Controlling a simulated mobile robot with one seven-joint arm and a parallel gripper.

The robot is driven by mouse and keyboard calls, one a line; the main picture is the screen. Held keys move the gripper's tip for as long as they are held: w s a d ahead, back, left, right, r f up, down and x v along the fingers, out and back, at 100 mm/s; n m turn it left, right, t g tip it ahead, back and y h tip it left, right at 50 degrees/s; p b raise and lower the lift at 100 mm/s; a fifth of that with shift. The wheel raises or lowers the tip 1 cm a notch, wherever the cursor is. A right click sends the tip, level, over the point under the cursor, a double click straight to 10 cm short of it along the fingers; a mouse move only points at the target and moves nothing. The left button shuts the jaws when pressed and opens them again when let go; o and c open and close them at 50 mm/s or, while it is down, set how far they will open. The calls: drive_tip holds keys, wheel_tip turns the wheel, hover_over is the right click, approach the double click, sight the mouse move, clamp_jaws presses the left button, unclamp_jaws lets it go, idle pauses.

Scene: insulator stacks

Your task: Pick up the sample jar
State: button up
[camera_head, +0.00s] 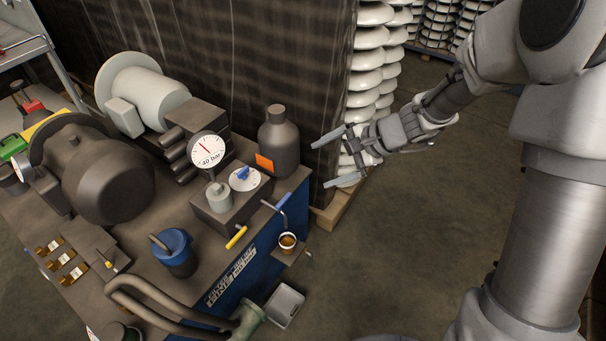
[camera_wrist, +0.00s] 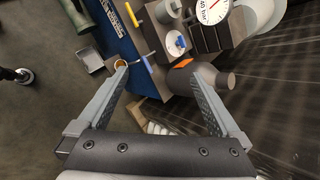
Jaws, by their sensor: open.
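The sample jar (camera_head: 288,241) is a small open cup with brown contents, upright on a small bracket shelf (camera_head: 290,257) at the side of the blue bench, below a bent spout (camera_head: 283,201). In the wrist view the jar (camera_wrist: 120,64) shows beside the left fingertip, which partly overlaps it. My gripper (camera_head: 321,164) is open and empty, up and to the right of the jar and apart from it in the head view. Its two fingers are spread wide in the wrist view (camera_wrist: 160,72).
A dark bottle with an orange label (camera_head: 279,142) stands at the bench corner, near my fingers. A gauge (camera_head: 207,150) and knob (camera_head: 244,178) sit beside it. White insulator stacks (camera_head: 367,65) stand behind my gripper. A grey bin (camera_head: 285,305) lies below the shelf. Floor at right is clear.

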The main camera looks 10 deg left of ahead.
drive_tip(key=w+a+f+m+b, duration=0.1)
drive_tip(key=w+f+m+b, duration=0.15)
drive_tip(key=f, duration=0.65)
drive_tip(key=w+a+f+m+b, duration=0.15)
drive_tip(key=f+m, duration=0.25)
drive_tip(key=f, duration=0.5)
drive_tip(key=m+t+b, duration=0.2)
drive_tip(key=m+b, duration=0.1)
drive_tip(key=m, duration=0.3)
approach(284, 242)
drive_tip(key=a+b, duration=0.1)
drive_tip(key=w+a+f+b, duration=0.1)
drive_tip(key=b, duration=0.1)
drive_tip(key=shift+a+f, duration=0.1)
drive_tip(key=b+x, duration=0.2)
drive_tip(key=x, duration=0.1)
drive_tip(key=b+x, duration=0.1)
drive_tip(key=x, duration=0.1)
drive_tip(key=shift+s+a+f, duration=0.15)
drive_tip(key=shift+s+f, duration=0.1)
drive_tip(key=shift+s, duration=0.1)
drive_tip(key=shift+w+a+f, duration=0.15)
drive_tip(key=shift+a, duration=0.15)
